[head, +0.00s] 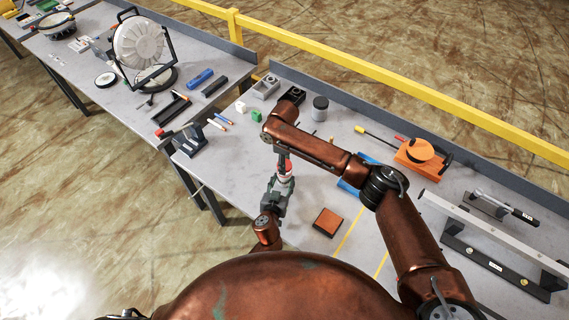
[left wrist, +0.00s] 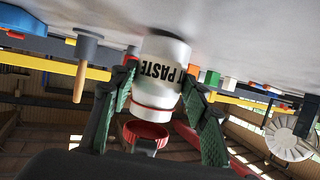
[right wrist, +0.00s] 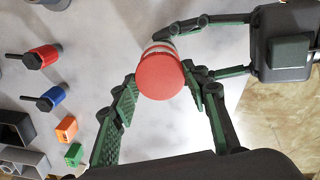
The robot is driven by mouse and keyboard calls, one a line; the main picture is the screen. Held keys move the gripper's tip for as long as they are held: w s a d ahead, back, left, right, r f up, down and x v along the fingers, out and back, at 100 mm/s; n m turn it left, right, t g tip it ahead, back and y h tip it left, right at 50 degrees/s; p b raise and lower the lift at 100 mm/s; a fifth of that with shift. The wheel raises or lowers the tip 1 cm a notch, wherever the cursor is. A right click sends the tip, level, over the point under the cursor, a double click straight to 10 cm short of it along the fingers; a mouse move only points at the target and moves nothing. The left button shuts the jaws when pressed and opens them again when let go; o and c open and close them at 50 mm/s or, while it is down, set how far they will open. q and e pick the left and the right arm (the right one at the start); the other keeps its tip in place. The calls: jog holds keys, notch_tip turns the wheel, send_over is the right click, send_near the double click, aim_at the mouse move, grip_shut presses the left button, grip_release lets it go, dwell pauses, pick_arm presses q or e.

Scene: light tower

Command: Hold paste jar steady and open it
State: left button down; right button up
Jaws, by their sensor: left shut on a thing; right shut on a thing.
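The white paste jar (left wrist: 163,75) with dark lettering stands upright on the grey bench and appears inverted in the left wrist view. My left gripper (head: 278,190) is shut around its sides, with green pads at both sides in the left wrist view. The round red lid (right wrist: 160,77) is at the jar's top, and also shows in the left wrist view (left wrist: 145,133). My right gripper (right wrist: 161,90) comes down from above, its pads shut on the lid. A pale band shows between lid and jar body; I cannot tell whether the lid is loose.
A dark grey-lidded container (head: 320,108) stands behind the jar. A brown block (head: 328,222) lies to its right. An orange fixture (head: 421,155) and a spirit level (head: 495,267) are farther right. Pens (head: 218,122) lie to the left. A yellow rail (head: 400,88) runs behind.

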pick_arm(q)
jog(key=shift+r, duration=0.1)
pick_arm(e)
jog(key=shift+r, duration=1.6)
pick_arm(q)
jog(key=c, duration=1.4)
grip_release()
jog(key=o, duration=0.4)
jog(key=shift+s, duration=0.1)
